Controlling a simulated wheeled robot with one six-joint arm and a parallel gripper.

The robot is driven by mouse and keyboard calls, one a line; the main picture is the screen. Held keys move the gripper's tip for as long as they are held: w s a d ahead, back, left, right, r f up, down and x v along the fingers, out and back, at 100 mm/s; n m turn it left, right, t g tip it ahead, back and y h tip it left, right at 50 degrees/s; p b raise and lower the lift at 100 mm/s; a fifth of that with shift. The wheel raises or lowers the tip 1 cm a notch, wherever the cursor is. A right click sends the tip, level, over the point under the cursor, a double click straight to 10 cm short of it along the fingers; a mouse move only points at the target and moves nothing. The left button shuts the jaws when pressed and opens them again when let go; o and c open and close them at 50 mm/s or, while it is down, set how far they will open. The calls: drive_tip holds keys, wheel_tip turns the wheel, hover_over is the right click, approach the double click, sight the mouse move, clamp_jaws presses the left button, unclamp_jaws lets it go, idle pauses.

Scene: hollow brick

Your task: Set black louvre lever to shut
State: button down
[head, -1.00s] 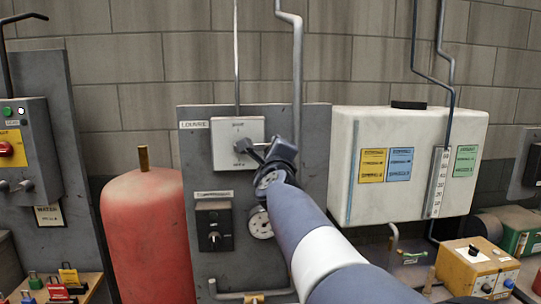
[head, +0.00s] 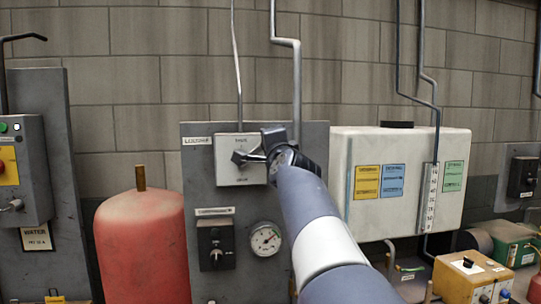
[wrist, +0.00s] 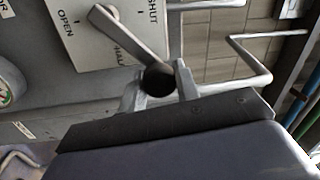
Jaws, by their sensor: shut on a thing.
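In the wrist view the plate (wrist: 82,42) reads OPEN at left, HALF beside the lever and SHUT at upper right. The lever (head: 252,157) points right in the head view, a little past HALF on the SHUT side. Its round dark handle end (wrist: 157,78) sits between the fingers of my gripper (wrist: 159,84), which is shut on it. My gripper (head: 272,143) partly hides the lever's end in the head view.
Below the plate on the grey panel (head: 198,275) are a black rotary switch (head: 215,245) and a round gauge (head: 265,238). A vertical pipe (head: 297,85) runs close above my gripper. A red tank (head: 140,245) stands left, a white tank (head: 340,190) right.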

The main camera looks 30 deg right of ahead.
drive_tip(key=n, duration=0.1)
drive_tip(key=a+r+n, duration=0.1)
drive_tip(key=n, duration=0.1)
drive_tip(key=shift+w+a+r+y, duration=0.2)
drive_tip(key=shift+w+a+y, duration=0.1)
drive_tip(key=shift+y, duration=0.1)
drive_tip(key=shift+w+a+r+n+g+y+p, duration=0.2)
drive_tip(key=shift+a+n, duration=0.5)
drive_tip(key=shift+n, duration=0.65)
drive_tip(key=shift+w+a+r+n+y+p, duration=0.2)
drive_tip(key=shift+a+n, duration=0.5)
drive_tip(key=shift+n, duration=0.7)
drive_tip(key=shift+w+a+n+g+y+p, duration=0.1)
drive_tip(key=shift+w+a+n+p, duration=0.15)
drive_tip(key=shift+a+n, duration=0.8)
drive_tip(key=shift+w+d+n, duration=0.1)
drive_tip(key=shift+d+n, duration=0.2)
drive_tip(key=shift+n, duration=0.1)
drive_tip(key=c, duration=1.5)
unclamp_jaws()
drive_tip(key=o, duration=0.4)
drive_tip(key=shift+a+r, duration=0.1)
drive_tip(key=shift+a, duration=0.05)
drive_tip(key=shift+r, duration=0.1)
